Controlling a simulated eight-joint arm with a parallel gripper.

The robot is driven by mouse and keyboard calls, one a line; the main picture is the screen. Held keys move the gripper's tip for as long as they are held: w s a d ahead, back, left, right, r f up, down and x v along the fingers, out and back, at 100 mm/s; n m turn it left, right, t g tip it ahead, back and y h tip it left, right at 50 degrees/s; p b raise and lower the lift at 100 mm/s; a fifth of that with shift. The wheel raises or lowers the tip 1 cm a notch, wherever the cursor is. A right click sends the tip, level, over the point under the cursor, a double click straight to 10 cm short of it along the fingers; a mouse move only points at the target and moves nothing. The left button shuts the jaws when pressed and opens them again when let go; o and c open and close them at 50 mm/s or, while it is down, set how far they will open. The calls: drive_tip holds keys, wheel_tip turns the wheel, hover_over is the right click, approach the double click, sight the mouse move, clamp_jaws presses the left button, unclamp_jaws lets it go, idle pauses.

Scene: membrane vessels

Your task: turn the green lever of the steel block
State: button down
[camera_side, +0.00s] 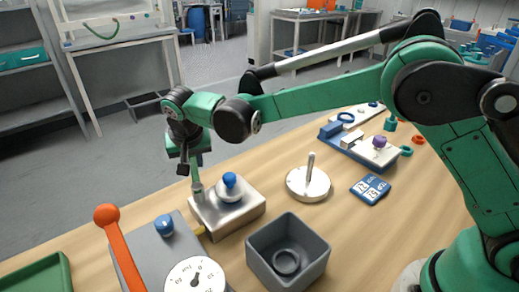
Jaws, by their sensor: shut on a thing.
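The steel block (240,211) sits on the wooden table left of the middle, with a blue knob (229,180) on a pale round base on top. The green lever (197,185) stands upright at the block's left end. My gripper (194,164) reaches down from above onto the lever's upper part and is shut on it. The wrist and jaws hide the lever's top, and the fingertips are small and dark here.
A grey box (258,247) with a dial and an orange lever (117,245) stands in front at left. A grey open bin (312,260) holds a ring. A round steel base with a pin (308,183) and a blue calendar-like tile (370,189) lie right.

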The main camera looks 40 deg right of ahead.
drive_tip(key=m, duration=0.1)
drive_tip(key=d+m+h, duration=0.1)
drive_tip(key=m, duration=0.1)
drive_tip(key=shift+s+d, duration=0.15)
drive_tip(key=shift+s, duration=0.15)
drive_tip(key=m, duration=0.1)
drive_tip(key=s+d+m+g+h, duration=0.1)
drive_tip(key=m, duration=0.1)
drive_tip(key=shift+s+d+m, duration=0.15)
drive_tip(key=shift+m, duration=0.15)
drive_tip(key=m, duration=0.1)
drive_tip(key=s+m+g, duration=0.1)
drive_tip(key=m, duration=0.1)
drive_tip(key=shift+s+d+g+h, duration=0.2)
drive_tip(key=shift+d+g+h, duration=0.1)
drive_tip(key=shift+d+h, duration=0.1)
drive_tip(key=shift+s+d+m+g, duration=0.1)
drive_tip(key=shift+s+m+g, duration=0.2)
drive_tip(key=shift+m, duration=0.4)
drive_tip(key=shift+s+m+g, duration=0.2)
drive_tip(key=shift+s+m, duration=0.1)
drive_tip(key=shift+m, duration=0.4)
drive_tip(key=c, duration=0.7)
unclamp_jaws()
drive_tip(key=shift+c, duration=0.2)
